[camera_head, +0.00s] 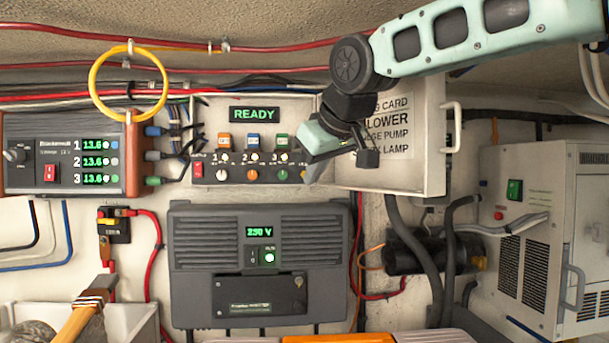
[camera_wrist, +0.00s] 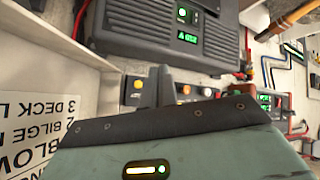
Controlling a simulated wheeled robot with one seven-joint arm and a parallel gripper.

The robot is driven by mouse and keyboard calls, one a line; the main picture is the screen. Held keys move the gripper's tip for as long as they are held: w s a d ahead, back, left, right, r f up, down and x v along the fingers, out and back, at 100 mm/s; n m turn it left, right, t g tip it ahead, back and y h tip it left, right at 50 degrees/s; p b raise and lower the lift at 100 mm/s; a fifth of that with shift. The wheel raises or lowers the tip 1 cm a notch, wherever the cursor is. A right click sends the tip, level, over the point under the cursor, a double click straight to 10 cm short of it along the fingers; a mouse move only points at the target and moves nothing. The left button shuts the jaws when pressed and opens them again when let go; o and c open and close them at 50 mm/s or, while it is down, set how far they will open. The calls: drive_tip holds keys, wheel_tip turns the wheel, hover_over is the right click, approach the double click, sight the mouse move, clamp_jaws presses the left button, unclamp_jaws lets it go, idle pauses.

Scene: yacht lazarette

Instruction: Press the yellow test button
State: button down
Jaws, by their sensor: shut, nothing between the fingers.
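A grey control panel (camera_head: 205,110) with a green READY display (camera_head: 254,114) hangs on the back wall. It has blue, orange and green labels above a row of switches and knobs. My gripper (camera_head: 367,158) is shut and empty, in front of the panel's right end and the open door (camera_head: 400,165). It hides that end of the panel. Whether it touches anything cannot be told.
A dark charger (camera_head: 190,260) reading 230 V is below the panel. A power supply (camera_head: 125,155) is at left with cables. A yellow ring (camera_head: 93,90) hangs above. A white cabinet (camera_head: 540,190) and a black cylinder (camera_head: 405,255) are at right. A wooden handle (camera_head: 75,325) is at lower left.

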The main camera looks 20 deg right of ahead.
drive_tip(key=w+d+p, duration=0.1)
drive_tip(key=w+p, duration=0.3)
drive_tip(key=w, duration=0.4)
drive_tip(key=shift+w+d, duration=0.3)
drive_tip(key=shift+d, duration=0.1)
idle(1.7)
drive_tip(key=shift+w, duration=0.4)
drive_tip(key=shift+w+d+p, duration=0.1)
drive_tip(key=shift+w+p, duration=0.25)
drive_tip(key=shift+p, duration=0.1)
idle(0.5)
idle(0.3)
drive_tip(key=shift+s+b, duration=0.5)
drive_tip(key=shift+s, duration=0.25)
drive_tip(key=shift+s, duration=0.15)
